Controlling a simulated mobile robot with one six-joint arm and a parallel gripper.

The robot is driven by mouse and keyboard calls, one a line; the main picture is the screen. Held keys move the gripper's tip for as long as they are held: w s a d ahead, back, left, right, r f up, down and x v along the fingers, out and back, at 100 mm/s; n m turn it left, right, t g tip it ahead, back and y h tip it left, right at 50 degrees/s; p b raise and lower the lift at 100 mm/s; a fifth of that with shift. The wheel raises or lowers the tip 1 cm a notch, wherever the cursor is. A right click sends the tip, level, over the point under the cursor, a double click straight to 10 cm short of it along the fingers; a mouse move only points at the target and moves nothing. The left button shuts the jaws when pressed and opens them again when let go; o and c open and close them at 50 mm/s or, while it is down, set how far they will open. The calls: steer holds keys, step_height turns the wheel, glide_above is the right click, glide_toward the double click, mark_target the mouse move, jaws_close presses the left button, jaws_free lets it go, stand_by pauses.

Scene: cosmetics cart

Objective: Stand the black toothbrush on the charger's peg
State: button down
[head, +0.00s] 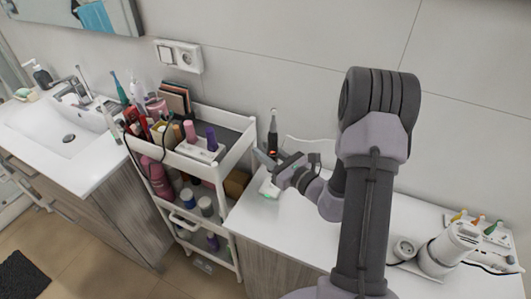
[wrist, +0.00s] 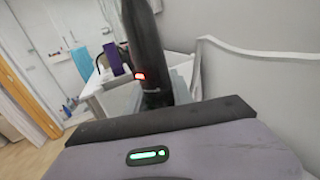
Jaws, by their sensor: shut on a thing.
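The black toothbrush (head: 273,136) stands roughly upright above the white counter, with a small red light on its body. My gripper (head: 268,160) is shut on it, low on the handle. In the wrist view the dark handle (wrist: 147,45) rises past the gripper's edge with its red light glowing. A small white base with a green light (head: 269,189), which looks like the charger, is on the counter just below my gripper. Its peg and the toothbrush's bottom end are hidden, so I cannot tell whether they touch.
A white cart (head: 240,150) full of cosmetics stands to the left of the counter (head: 300,235). A sink (head: 60,130) is farther left. A white device with coloured tips (head: 455,245) and a round socket-like piece (head: 404,249) are at the right. The wall is close behind.

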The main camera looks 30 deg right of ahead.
steer(key=shift+f, duration=0.1)
step_height(320, 180, down, 6)
steer(key=b, duration=0.5)
steer(key=shift+r, duration=0.2)
steer(key=shift+f+b, duration=0.15)
steer(key=shift+b, duration=0.4)
stand_by(1.0)
steer(key=shift+f+b, duration=0.3)
steer(key=shift+f+b, duration=0.75)
steer(key=shift+f, duration=0.1)
steer(key=c, duration=1)
jaws_free()
steer(key=shift+c, duration=0.2)
steer(key=p+v, duration=0.2)
steer(key=v, duration=1.5)
steer(key=shift+s+d+r, duration=0.1)
steer(key=shift+s+r, duration=0.05)
steer(key=shift+s, duration=0.05)
